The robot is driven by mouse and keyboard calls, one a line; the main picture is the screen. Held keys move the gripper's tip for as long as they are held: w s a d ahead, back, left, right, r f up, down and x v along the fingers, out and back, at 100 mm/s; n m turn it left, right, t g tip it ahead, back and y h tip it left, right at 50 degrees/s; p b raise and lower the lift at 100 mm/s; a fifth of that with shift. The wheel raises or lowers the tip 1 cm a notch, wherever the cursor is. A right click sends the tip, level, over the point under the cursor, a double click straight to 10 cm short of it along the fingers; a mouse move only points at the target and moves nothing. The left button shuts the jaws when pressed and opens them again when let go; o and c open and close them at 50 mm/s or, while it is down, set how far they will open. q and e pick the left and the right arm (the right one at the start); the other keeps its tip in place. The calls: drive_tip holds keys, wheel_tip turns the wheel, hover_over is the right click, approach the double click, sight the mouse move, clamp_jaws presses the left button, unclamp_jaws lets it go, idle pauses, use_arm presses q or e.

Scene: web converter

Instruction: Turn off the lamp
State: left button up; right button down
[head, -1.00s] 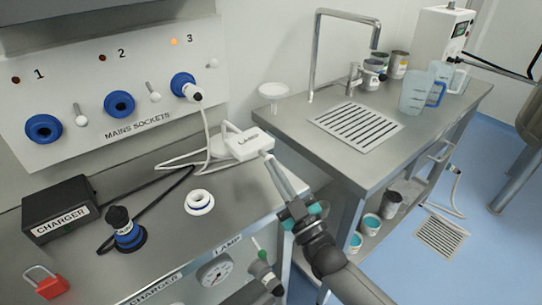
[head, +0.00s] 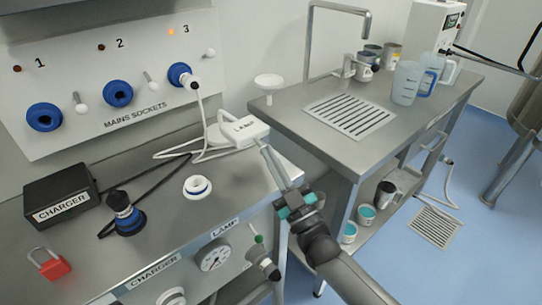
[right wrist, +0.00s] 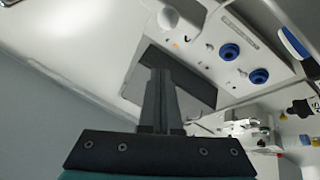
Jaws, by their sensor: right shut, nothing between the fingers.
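A white box (head: 243,131) with dark lettering sits on the back right of the steel bench, with white cable around it. The cable runs up to a plug in blue socket 3 (head: 181,75), whose indicator (head: 171,31) glows orange. A white-tipped switch lever (head: 209,52) stands right of that socket. A LAMP label (head: 224,226) is on the bench front. My right gripper (head: 264,148) is shut and empty at the near right of the white box; I cannot tell whether they touch. Its fingers (right wrist: 160,100) show in the right wrist view. My left gripper is out of view.
A black charger box (head: 62,196), a dark plug (head: 127,213), a white ring (head: 198,187) and a red padlock (head: 49,263) are on the bench. A sink counter (head: 300,125) with a tall tap (head: 312,60) stands right.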

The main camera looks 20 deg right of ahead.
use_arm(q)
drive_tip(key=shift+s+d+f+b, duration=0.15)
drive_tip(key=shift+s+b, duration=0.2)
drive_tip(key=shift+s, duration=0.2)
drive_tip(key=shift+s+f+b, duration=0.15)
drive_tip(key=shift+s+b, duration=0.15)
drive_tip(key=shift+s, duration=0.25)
use_arm(e)
drive_tip(key=f+v, duration=0.1)
drive_tip(key=v, duration=0.9)
drive_tip(key=shift+w+a+f, duration=0.2)
drive_tip(key=shift+w+a, duration=0.05)
